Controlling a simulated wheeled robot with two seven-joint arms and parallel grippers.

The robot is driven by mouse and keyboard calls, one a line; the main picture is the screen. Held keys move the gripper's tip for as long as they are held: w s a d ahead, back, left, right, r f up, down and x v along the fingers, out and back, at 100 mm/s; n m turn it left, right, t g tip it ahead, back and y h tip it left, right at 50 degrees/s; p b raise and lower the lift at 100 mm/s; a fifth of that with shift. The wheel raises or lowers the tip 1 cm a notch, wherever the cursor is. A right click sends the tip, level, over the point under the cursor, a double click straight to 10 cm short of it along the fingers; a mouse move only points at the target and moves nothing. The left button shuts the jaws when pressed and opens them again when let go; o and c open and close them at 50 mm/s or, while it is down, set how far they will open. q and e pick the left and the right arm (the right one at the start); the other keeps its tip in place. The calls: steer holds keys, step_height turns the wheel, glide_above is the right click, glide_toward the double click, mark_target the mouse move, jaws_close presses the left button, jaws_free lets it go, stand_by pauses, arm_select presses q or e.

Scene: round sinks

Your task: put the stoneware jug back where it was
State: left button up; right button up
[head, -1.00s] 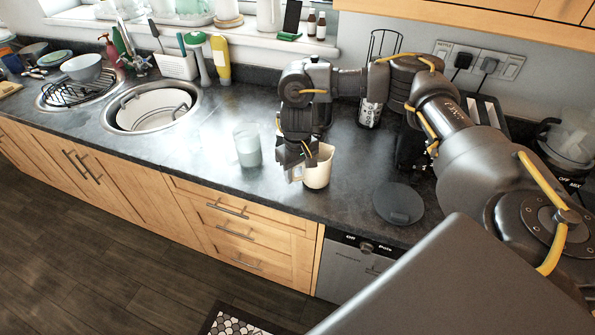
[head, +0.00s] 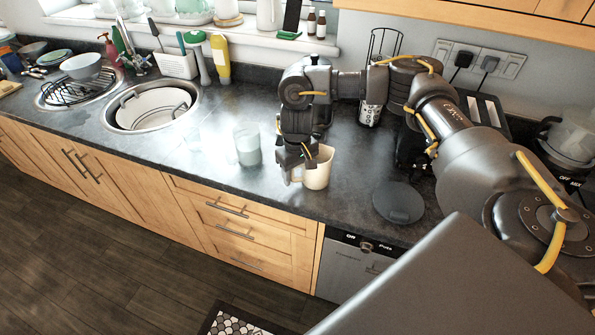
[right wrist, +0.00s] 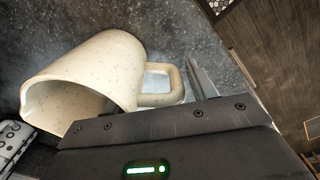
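The stoneware jug (head: 319,170) is cream and speckled and stands upright at the counter's front, as far as I can tell. In the right wrist view the jug (right wrist: 100,75) fills the left side, its mouth toward the lower left and its handle (right wrist: 174,88) toward my fingers. My right gripper (head: 295,168) is at the jug's left side, at the handle. One finger shows just beyond the handle; a pale shape shows inside the loop. Whether the fingers press on the handle is not clear. My left gripper is not in view.
A tall glass (head: 247,144) stands left of the jug, with a fainter clear glass (head: 193,139) farther left. A dark round disc (head: 398,202) lies to the right. The round sink (head: 151,106) is at the left. The counter between jug and back wall is mostly clear.

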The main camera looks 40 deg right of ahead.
steer(key=shift+o, duration=1.3)
step_height(320, 180, up, 11)
steer(key=shift+s+a+f, duration=0.1)
steer(key=shift+s, duration=0.05)
